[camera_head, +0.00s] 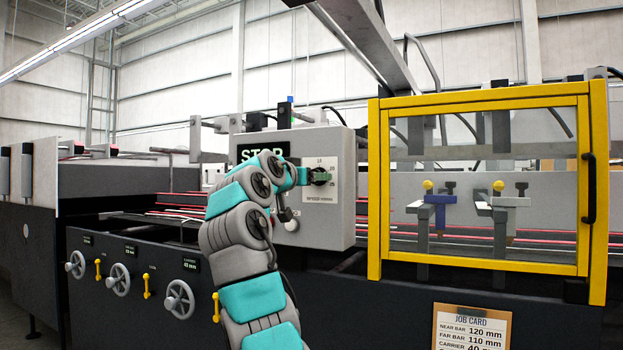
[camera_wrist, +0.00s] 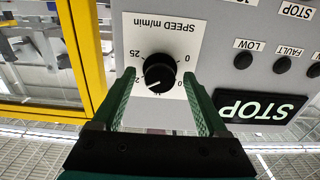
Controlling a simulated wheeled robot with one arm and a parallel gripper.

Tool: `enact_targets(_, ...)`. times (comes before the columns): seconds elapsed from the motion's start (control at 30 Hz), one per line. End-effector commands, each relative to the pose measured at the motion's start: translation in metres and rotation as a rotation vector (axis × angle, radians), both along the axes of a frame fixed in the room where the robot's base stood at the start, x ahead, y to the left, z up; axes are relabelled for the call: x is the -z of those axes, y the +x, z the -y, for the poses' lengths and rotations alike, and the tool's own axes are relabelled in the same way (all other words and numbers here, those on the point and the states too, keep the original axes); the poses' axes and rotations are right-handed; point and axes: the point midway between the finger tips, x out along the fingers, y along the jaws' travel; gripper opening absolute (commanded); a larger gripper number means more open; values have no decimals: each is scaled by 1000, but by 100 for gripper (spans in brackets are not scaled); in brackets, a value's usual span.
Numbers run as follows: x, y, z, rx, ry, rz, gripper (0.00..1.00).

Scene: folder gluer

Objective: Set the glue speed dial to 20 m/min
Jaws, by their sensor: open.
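The speed dial is a round black knob (camera_wrist: 158,72) on a white plate marked "SPEED m/min" (camera_wrist: 163,27), upside down in the wrist view. A white pointer line on the knob points to the lower left there; the number nearest it is hidden by a finger. "25" and "0" are readable. My gripper (camera_wrist: 158,76) is open, with one green finger on each side of the knob; I cannot tell whether they touch it. In the head view my gripper (camera_head: 322,177) is at the plate (camera_head: 319,194) and hides most of the dial.
The grey control box (camera_head: 345,222) carries a STOP display (camera_head: 263,150) and lamps marked LOW and FAULT, beside the dial. A yellow-framed guard door (camera_head: 374,190) stands close to its right. Handwheels (camera_head: 179,299) and a job card (camera_head: 472,327) are lower down.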

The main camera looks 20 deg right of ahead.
Motion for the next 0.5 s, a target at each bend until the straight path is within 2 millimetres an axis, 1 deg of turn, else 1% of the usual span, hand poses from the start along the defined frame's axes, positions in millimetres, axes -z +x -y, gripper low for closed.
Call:
enact_targets(0.17, 1, -6, -9, -1, -2, 1, 76)
enact_targets(0.5, 1, -39, -51, -2, -2, 4, 76)
